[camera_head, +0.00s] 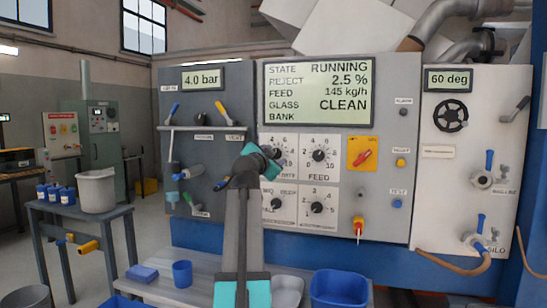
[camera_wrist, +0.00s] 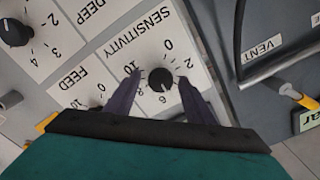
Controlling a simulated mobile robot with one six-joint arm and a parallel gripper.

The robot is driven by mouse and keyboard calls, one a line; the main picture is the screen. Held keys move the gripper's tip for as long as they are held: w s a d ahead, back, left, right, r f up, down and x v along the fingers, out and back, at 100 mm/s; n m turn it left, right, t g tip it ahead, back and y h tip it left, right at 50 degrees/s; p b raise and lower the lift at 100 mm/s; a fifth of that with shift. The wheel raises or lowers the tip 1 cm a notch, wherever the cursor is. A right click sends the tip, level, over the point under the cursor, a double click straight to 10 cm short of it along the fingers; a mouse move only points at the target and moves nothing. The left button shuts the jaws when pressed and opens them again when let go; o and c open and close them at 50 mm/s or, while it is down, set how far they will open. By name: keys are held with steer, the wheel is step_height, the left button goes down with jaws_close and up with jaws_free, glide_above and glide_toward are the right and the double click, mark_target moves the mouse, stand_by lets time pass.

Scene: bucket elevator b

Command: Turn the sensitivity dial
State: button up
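The sensitivity dial (camera_wrist: 160,80) is a round black knob on a white numbered plate, labelled SENSITIVITY, in the wrist view. A small pale mark shows on the knob, but I cannot read its exact setting. My gripper (camera_wrist: 160,84) is open, with one dark finger on each side of the knob and gaps visible between. I cannot tell how far the fingertips are from the panel. In the head view my gripper (camera_head: 268,160) is at the upper left dial plate and hides much of it.
The feed dial (camera_head: 319,155) is just right of my gripper. A vent lever (camera_wrist: 300,97) shows at right in the wrist view. A bench with a blue bin (camera_head: 338,290) stands below the panel.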

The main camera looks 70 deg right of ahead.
steer(key=shift+a, duration=0.1)
stand_by(0.3)
steer(key=a, duration=1.3)
steer(key=shift+s+a, duration=0.3)
steer(key=shift+s, duration=0.1)
steer(key=shift+w+f, duration=0.1)
